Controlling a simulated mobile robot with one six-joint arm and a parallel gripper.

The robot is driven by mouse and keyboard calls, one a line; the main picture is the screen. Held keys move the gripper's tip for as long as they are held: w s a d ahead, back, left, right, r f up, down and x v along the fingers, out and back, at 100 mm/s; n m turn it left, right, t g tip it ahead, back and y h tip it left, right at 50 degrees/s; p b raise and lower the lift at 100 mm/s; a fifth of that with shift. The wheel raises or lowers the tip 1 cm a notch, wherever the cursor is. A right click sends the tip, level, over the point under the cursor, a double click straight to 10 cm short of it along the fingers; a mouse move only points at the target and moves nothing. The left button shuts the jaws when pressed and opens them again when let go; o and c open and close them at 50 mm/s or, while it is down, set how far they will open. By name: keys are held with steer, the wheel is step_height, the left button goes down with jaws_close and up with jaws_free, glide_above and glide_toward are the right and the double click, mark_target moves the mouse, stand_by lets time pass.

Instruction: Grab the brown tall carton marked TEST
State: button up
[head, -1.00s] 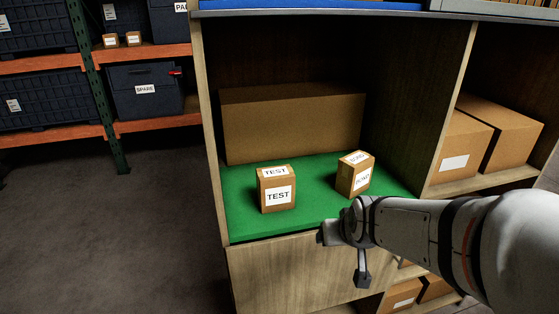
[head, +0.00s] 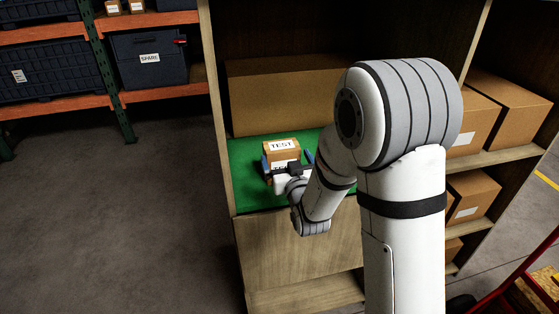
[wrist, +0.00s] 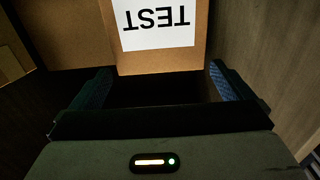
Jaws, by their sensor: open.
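The brown tall carton marked TEST (head: 282,147) stands upright on the green shelf mat (head: 246,190). Its top label shows in the head view, and my gripper hides part of its front. In the wrist view the carton (wrist: 108,15) is straight ahead, with its white label upside down. My gripper (wrist: 160,72) is open, with one blue-padded finger on each side of the carton's width. The carton's near face is at about the fingertips; I see no clear contact. In the head view my gripper (head: 288,164) is low in front of the carton.
A long brown box (head: 280,100) stands behind on the same shelf. A wooden side wall (head: 222,140) is close on the left. My arm covers the shelf's right part. More cartons (head: 500,112) fill the bay to the right.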

mark_target(281, 146)
steer(key=p+x, duration=0.2)
steer(key=x, duration=0.4)
steer(key=shift+p, duration=0.35)
steer(key=c, duration=1.3)
steer(key=shift+r, duration=0.1)
step_height(281, 146, up, 10)
steer(key=shift+b, duration=1)
